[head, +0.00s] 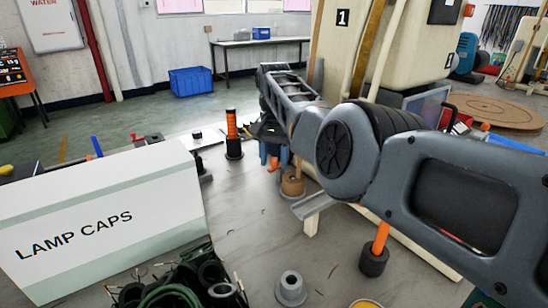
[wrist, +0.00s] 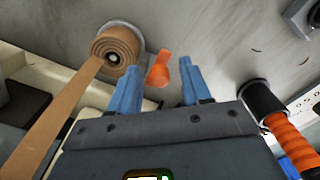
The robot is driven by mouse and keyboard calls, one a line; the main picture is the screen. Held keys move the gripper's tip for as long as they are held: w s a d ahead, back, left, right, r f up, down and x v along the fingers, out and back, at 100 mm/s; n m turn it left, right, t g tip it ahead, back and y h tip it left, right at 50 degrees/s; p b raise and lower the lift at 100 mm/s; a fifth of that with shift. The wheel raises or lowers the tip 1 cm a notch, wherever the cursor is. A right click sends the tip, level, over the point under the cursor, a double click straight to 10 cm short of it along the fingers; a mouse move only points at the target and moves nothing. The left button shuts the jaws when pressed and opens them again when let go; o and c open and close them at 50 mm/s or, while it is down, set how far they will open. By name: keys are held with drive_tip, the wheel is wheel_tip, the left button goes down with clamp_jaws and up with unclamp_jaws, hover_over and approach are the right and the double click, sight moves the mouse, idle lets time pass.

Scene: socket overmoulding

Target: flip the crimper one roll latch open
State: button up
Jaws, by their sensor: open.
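Crimper one (head: 395,70) is the cream machine with a "1" plate at the back right of the head view. A roll of brown strip (head: 292,186) stands at its foot; the roll also shows in the wrist view (wrist: 112,46), with the strip running down left. The small orange latch (wrist: 159,72) lies beside the roll and shows as a bit of orange in the head view (head: 273,163). My gripper (wrist: 160,66) is open, its blue fingers on either side of the latch in the picture. I cannot tell whether they touch it or how the latch is set.
A black holder with an orange ribbed handle (head: 232,125) stands left of my gripper; the handle shows at right in the wrist view (wrist: 288,133). Another orange handle (head: 380,238) stands under my arm. A LAMP CAPS box (head: 110,215) fills the front left. Grey bench lies between.

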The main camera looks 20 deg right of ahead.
sight(274, 159)
wheel_tip(274, 159, up, 8)
drive_tip(key=shift+f+p, duration=0.1)
drive_tip(key=shift+p, duration=0.3)
drive_tip(key=shift+s, duration=0.1)
